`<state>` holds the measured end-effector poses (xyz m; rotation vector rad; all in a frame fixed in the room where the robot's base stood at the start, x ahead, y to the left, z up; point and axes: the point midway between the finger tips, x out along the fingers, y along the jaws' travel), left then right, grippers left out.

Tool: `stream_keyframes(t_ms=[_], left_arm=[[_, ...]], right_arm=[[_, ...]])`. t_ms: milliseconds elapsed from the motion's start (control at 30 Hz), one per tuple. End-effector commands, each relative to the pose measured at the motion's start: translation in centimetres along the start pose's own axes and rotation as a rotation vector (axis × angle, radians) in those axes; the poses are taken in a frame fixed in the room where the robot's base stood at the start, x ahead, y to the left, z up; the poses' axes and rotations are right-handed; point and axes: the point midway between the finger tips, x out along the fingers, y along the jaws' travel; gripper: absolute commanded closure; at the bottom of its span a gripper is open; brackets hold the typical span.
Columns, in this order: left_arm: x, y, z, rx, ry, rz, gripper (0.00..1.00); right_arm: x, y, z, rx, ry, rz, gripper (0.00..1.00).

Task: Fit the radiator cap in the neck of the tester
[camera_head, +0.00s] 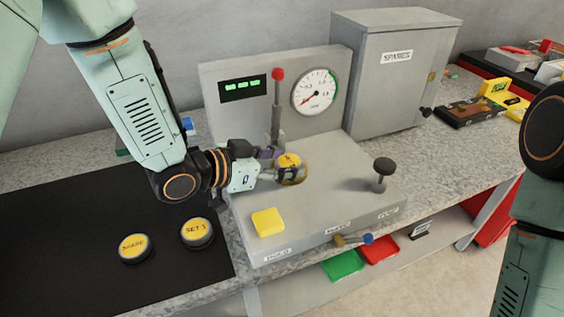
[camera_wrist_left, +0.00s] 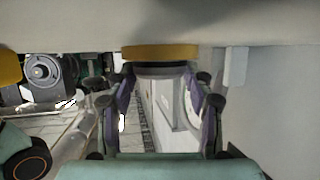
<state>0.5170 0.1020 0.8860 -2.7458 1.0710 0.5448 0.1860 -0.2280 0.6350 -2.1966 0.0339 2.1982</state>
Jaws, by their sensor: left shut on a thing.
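The radiator cap (camera_head: 289,161) has a yellow top with dark lettering. My left gripper (camera_head: 275,167) is shut on its side, over the deck of the grey tester (camera_head: 335,190). A brass-coloured rim shows at the cap's lower edge; I cannot tell whether it is part of the neck, or whether the cap is seated or just above it. The left wrist view shows the cap edge-on as a yellow band (camera_wrist_left: 160,52) over a dark rim, between the two fingers (camera_wrist_left: 160,95). My right gripper is out of view.
A red-knobbed lever (camera_head: 277,100) stands close behind the cap, before the gauge (camera_head: 315,92). A dark knob (camera_head: 381,172) and a yellow pad (camera_head: 268,222) are on the deck. Caps marked SPARE (camera_head: 134,247) and SET 1 (camera_head: 197,232) lie on the black mat (camera_head: 60,230).

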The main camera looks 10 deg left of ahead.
Motion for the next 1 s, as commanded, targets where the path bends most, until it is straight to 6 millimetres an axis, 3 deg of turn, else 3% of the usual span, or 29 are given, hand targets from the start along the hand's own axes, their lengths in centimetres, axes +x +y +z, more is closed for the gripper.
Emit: stream_keyframes(t_ms=[133,167,400,767,1000], left_arm=[[0.1,0.0,0.4,0.000,0.000,0.000,0.80],[0.1,0.0,0.4,-0.001,-0.001,0.000,0.46],[0.1,0.0,0.3,0.000,-0.001,0.000,0.25],[0.0,0.0,0.0,0.000,0.000,0.000,0.25],[-2.2,-0.1,-0.1,-0.007,0.000,-0.004,0.25]], right_arm=[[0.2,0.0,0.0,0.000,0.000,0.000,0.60],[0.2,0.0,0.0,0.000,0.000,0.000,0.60],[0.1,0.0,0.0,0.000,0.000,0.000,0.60],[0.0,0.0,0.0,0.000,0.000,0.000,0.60],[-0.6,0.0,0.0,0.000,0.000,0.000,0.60]])
